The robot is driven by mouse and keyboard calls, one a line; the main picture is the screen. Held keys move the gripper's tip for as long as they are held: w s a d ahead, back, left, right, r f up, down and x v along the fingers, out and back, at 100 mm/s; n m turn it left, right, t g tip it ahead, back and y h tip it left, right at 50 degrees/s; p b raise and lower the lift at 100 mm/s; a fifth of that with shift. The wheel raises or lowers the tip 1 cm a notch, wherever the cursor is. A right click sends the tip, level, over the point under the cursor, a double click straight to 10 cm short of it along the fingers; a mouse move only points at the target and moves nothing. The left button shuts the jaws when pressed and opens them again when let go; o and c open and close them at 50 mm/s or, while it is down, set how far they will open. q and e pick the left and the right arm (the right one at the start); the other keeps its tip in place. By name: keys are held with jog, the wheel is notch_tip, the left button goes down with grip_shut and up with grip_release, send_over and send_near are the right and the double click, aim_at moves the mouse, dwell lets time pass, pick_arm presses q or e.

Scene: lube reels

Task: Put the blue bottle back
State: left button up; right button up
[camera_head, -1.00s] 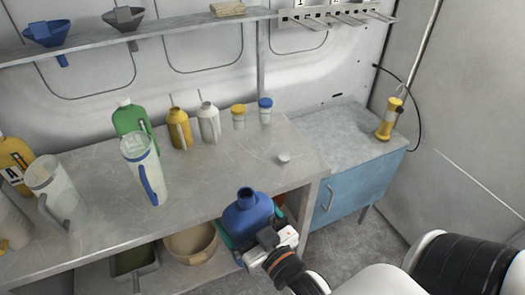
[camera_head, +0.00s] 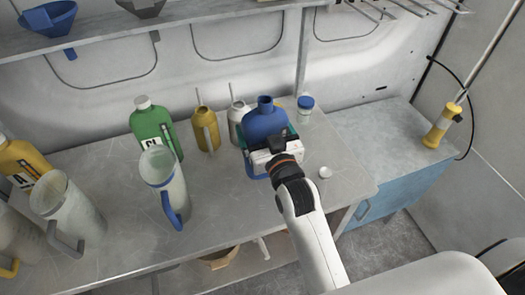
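The blue bottle (camera_head: 265,120) has an open neck with no cap on it. It is upright over the right part of the workbench (camera_head: 230,229), in front of the white oil can. My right gripper (camera_head: 265,150) is shut around the bottle's body from the front. I cannot tell whether the bottle's base touches the bench top. A small white cap (camera_head: 325,172) lies on the bench to the right of the gripper. My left gripper is not in view.
A green bottle (camera_head: 155,130), yellow oil can (camera_head: 205,130), white oil can (camera_head: 238,112) and blue-lidded jar (camera_head: 305,108) stand along the back. Clear jugs (camera_head: 165,180) stand to the left. The bench's front middle is clear. A blue cabinet (camera_head: 400,195) is at right.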

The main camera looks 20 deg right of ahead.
notch_tip(320, 180, down, 6)
jog(key=shift+r, duration=0.2)
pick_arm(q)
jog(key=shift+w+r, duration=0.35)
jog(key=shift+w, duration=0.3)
pick_arm(e)
jog(key=shift+f, duration=0.15)
jog(key=o, duration=1.2)
jog(key=shift+f, duration=0.15)
jog(key=shift+c, duration=0.2)
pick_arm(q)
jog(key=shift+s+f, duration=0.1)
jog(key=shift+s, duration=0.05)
pick_arm(e)
jog(key=shift+o, duration=0.2)
